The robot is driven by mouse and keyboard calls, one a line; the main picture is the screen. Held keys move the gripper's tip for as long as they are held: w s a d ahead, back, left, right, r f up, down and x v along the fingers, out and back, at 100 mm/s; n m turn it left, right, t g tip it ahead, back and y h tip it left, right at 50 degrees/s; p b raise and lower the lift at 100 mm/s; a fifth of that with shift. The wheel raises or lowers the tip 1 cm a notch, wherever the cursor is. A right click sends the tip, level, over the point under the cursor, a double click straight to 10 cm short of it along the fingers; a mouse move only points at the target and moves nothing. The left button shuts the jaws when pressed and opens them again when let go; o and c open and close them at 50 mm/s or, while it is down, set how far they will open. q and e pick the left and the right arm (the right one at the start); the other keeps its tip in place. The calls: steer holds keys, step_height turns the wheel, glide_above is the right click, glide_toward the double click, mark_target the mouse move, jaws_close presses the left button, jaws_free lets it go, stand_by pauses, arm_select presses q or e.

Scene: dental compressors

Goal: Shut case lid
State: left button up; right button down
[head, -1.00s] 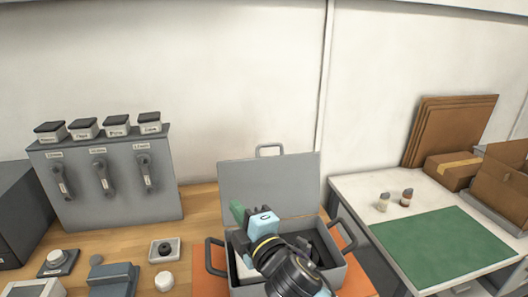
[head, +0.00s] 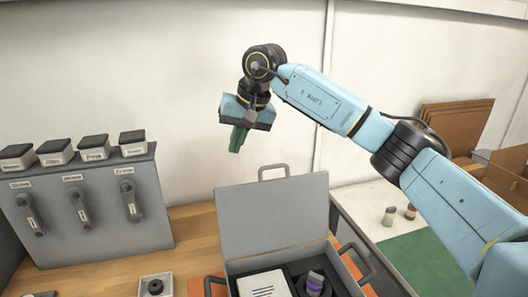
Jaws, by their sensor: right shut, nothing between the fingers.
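The grey case (head: 233,271) stands open on the wooden bench. Its lid (head: 273,217) is raised and leans back, with a handle at its top edge. Inside the case lie a white printed sheet or booklet (head: 262,286) and a dark insert with a purple-banded item (head: 315,284). My right gripper (head: 236,142) is up in the air above and left of the lid, apart from it, its green fingers pointing down, shut and empty. The case's front is cut off by the picture's lower edge. My left gripper is not in view.
A grey panel (head: 95,215) with several levers and labelled boxes on top stands at the left. A small tray (head: 155,286) lies near the case. On the right are a white table with a green mat (head: 432,265), two small bottles (head: 389,216) and cardboard (head: 452,128).

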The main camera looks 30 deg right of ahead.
steer(key=d+r+h, duration=0.3)
steer(key=d+r, duration=0.1)
steer(key=d, duration=0.4)
step_height(320, 180, down, 9)
steer(key=s+p, duration=0.1)
steer(key=shift+s+g, duration=0.35)
steer(key=shift+g, duration=0.05)
